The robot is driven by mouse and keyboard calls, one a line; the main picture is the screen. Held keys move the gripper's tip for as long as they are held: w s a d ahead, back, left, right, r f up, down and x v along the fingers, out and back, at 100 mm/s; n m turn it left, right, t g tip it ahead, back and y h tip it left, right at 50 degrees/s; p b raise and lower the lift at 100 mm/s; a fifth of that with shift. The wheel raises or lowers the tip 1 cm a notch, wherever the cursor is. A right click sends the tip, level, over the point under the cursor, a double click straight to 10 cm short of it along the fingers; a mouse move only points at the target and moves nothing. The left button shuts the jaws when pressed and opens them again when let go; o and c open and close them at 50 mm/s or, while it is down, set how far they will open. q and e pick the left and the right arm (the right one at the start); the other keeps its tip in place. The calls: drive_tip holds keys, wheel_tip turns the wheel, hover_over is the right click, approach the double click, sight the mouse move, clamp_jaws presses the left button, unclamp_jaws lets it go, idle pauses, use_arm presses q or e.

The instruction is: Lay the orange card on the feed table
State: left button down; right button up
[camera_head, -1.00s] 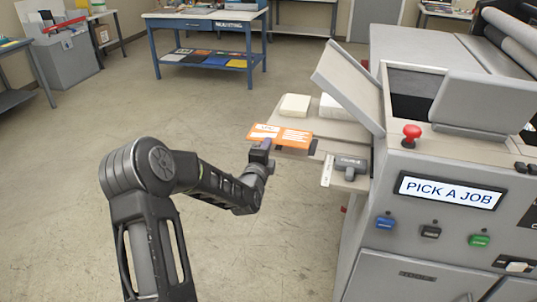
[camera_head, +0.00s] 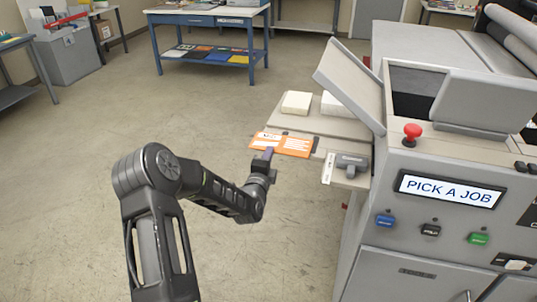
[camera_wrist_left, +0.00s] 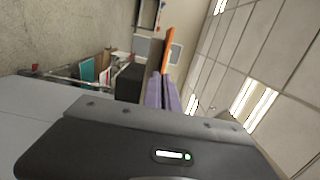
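The orange card (camera_head: 283,144), with white printed patches, lies roughly flat in the air or on the near-left edge of the feed table (camera_head: 318,122); I cannot tell whether they touch. My left gripper (camera_head: 264,160) is at the card's near-left side, its dark purple fingers shut on it. In the left wrist view, the purple fingers (camera_wrist_left: 162,93) are close together and the orange card (camera_wrist_left: 168,50) stands out edge-on beyond them. The feed table juts left from the grey laminator (camera_head: 440,190). My right gripper is not in view.
Two pale stacks (camera_head: 296,103) sit farther back on the feed table. A raised grey flap (camera_head: 347,85) stands at its right. A grey handle (camera_head: 350,162) and a white scale strip (camera_head: 328,168) are at its near side. Open floor lies left; a blue workbench (camera_head: 208,45) stands behind.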

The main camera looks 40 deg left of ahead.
use_arm(q)
drive_tip(key=shift+f, duration=0.25)
drive_tip(key=c, duration=1.7)
unclamp_jaws()
drive_tip(key=shift+r, duration=0.1)
drive_tip(key=shift+r, duration=0.1)
drive_tip(key=b+v, duration=0.2)
drive_tip(key=v, duration=1)
drive_tip(key=shift+b, duration=0.35)
